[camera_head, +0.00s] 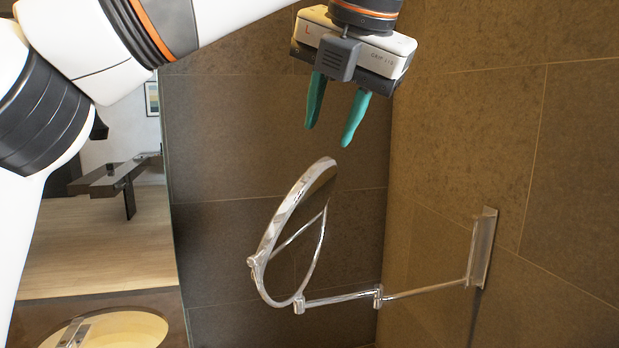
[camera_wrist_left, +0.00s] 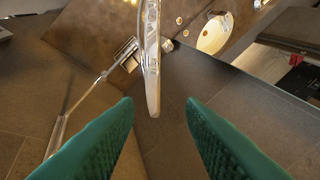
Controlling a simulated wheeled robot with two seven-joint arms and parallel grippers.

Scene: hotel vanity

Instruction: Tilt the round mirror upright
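The round mirror (camera_head: 274,234) has a chrome rim and hangs on a jointed chrome wall arm (camera_head: 425,291). It looks tilted, its top leaning to the right in the head view. My left gripper (camera_head: 328,137) is open and empty just above the mirror's top edge, fingers pointing down. In the left wrist view the mirror's rim (camera_wrist_left: 152,60) shows edge-on, its end near the gap between the green fingertips (camera_wrist_left: 160,108). I cannot tell that anything touches. My right gripper is not in view.
The wall bracket (camera_head: 483,248) is fixed to the brown tiled wall at right. A large wall mirror (camera_head: 140,240) at left reflects the room and a basin. The wrist view shows the counter (camera_wrist_left: 110,25) with a round basin (camera_wrist_left: 214,36).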

